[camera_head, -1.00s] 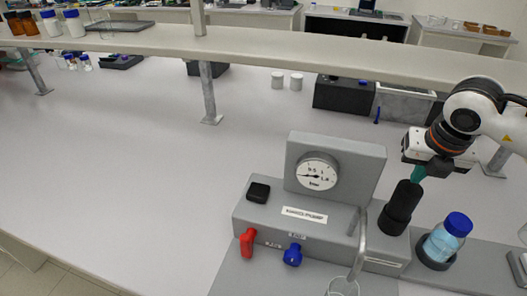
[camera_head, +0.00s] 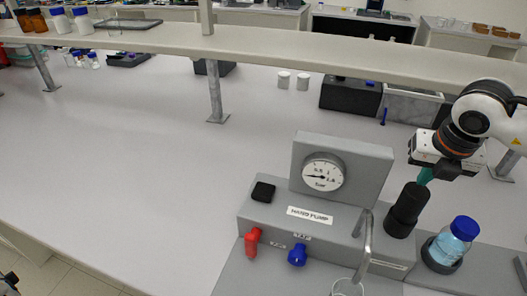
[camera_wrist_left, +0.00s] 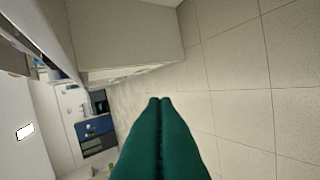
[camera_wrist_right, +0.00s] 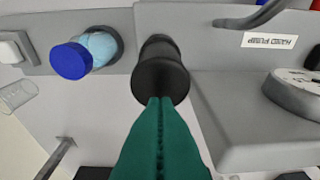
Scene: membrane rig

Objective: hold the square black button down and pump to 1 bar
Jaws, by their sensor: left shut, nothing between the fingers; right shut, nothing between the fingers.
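The square black button (camera_head: 263,192) sits on the left top of the grey hand pump body (camera_head: 265,211), with nothing on it. The round gauge (camera_head: 323,174) stands behind it; its needle points left, near the low end. The black pump handle (camera_head: 407,210) stands upright at the right of the body. My right gripper (camera_head: 424,177) is shut, its green fingertips at the handle's top; in the right wrist view the tips (camera_wrist_right: 160,101) overlap the handle (camera_wrist_right: 160,72). Whether they touch is unclear. My left gripper (camera_wrist_left: 160,101) is shut and empty, over the floor.
A red knob (camera_head: 252,242) and a blue knob (camera_head: 297,255) are on the pump's front. A bent metal tube (camera_head: 367,245) reaches over a glass beaker (camera_head: 347,288). A blue-capped bottle (camera_head: 452,243) stands right of the handle. The table left of the pump is clear.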

